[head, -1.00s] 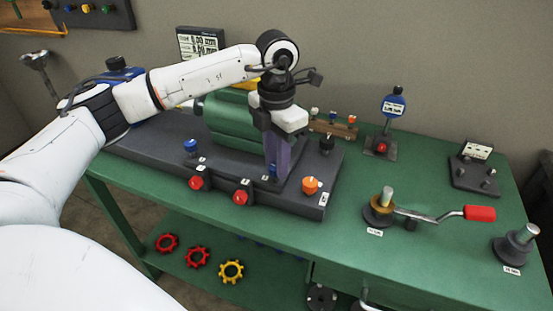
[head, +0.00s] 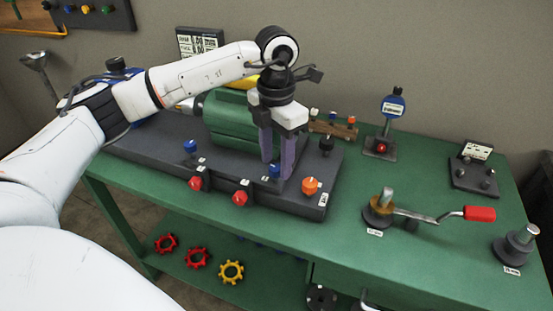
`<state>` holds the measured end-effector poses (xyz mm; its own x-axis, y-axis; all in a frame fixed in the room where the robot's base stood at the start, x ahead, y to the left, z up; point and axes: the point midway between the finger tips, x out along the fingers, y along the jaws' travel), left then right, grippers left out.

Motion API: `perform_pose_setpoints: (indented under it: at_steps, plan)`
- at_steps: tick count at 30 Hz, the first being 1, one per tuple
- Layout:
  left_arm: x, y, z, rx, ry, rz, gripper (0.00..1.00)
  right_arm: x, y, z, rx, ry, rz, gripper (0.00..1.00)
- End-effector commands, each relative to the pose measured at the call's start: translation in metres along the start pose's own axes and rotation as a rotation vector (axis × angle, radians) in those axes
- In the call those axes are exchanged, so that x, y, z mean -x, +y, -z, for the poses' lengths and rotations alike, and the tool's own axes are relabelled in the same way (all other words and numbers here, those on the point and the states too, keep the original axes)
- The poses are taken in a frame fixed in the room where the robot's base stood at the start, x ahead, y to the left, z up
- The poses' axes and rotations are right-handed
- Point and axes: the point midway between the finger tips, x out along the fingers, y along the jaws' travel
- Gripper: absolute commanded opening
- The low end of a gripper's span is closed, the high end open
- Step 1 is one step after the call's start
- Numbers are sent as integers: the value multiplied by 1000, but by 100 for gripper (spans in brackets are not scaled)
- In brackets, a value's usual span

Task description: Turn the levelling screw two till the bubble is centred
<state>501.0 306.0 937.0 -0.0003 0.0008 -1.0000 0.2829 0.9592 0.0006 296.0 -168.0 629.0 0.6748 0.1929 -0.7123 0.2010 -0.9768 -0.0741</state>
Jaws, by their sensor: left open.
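My left gripper (head: 278,172) points down over the dark machine base, with its two purple fingers apart. A blue knob (head: 274,171) shows low between the fingers, partly hidden by them; I cannot tell whether they touch it. Another blue knob (head: 190,146) stands on the base to the left, and a black knob (head: 327,145) to the right. The small labels beside the knobs are too small to read, so I cannot tell which is screw two. I cannot make out the bubble. My right gripper is out of view.
Two red knobs (head: 240,198) sit on the base's front edge, and an orange knob (head: 311,186) near its right end. A green cylinder (head: 232,120) lies behind the gripper. A red-handled crank (head: 480,214) stands right on the green bench (head: 375,270).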

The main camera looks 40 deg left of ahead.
Motion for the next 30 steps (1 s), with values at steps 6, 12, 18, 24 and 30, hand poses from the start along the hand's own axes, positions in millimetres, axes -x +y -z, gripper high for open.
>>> perform_pose_setpoints:
  at_steps: [6, 12, 18, 24, 30]
  plan:
    - [40, 0, -2, 0, -8, 0, 43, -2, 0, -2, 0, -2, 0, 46]
    - [77, 0, -1, 0, -6, 0, 43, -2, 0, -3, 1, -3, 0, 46]
    - [95, 0, -1, 0, -3, 1, 43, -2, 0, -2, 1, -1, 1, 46]
    - [97, 0, 0, 0, -2, 1, 43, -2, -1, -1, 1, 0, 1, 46]
    - [97, 0, 0, 0, -2, 1, 43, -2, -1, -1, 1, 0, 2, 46]
